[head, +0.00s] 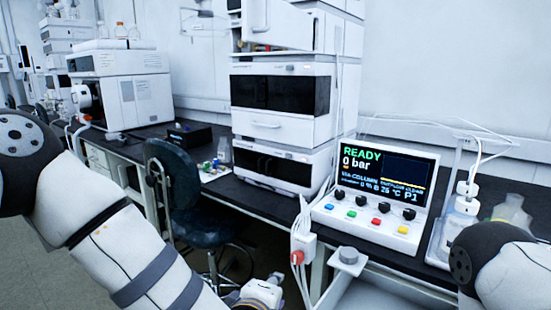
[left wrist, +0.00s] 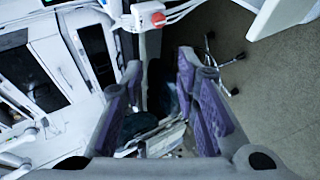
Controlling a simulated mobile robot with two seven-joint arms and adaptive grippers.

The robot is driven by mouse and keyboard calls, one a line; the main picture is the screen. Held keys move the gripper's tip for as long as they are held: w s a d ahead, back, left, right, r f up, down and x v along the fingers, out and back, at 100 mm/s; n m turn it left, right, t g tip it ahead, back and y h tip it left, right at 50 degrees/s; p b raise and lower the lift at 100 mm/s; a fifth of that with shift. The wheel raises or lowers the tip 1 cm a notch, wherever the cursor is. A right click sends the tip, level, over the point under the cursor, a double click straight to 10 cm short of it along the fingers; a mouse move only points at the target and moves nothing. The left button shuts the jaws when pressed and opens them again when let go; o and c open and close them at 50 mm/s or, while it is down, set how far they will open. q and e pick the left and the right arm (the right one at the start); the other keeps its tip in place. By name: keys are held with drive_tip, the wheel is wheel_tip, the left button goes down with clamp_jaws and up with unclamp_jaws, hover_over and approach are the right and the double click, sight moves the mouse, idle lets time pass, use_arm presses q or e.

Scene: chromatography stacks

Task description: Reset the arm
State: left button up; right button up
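My left arm (head: 120,240) comes in from the left in the head view and runs down to the bottom edge, where its gripper is cut off. In the left wrist view my left gripper (left wrist: 160,65) shows two grey fingers with purple pads, spread apart with nothing held between them. My right arm (head: 495,265) shows at the lower right of the head view; its gripper is out of view. The chromatography stack (head: 283,105) stands on the dark bench, with the READY, 0 bar control panel (head: 380,195) to its right.
A white box with a red knob (head: 297,257) hangs on cables at the bench front; it also shows in the left wrist view (left wrist: 157,18). A dark chair (head: 180,195) stands left of it. Bottles (head: 462,210) stand at right. Open floor (left wrist: 275,105) lies right in the wrist view.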

use_arm(q)
drive_tip(key=s+a+f+m+g, duration=0.5)
drive_tip(key=s+f, duration=0.5)
drive_tip(key=f, duration=0.4)
drive_tip(key=s+a+f+m+g+y, duration=0.1)
drive_tip(key=s+a+f+m+g, duration=0.1)
drive_tip(key=s+a, duration=0.3)
drive_tip(key=s+a+f+m+g+y, duration=0.1)
drive_tip(key=s+a+f+m+g, duration=0.2)
drive_tip(key=s, duration=0.9)
drive_tip(key=s+a+f+m+g+y, duration=0.1)
drive_tip(key=s+a+f+m+g, duration=0.2)
drive_tip(key=s+a, duration=0.6)
drive_tip(key=shift+s+f, duration=0.15)
drive_tip(key=shift+f, duration=0.2)
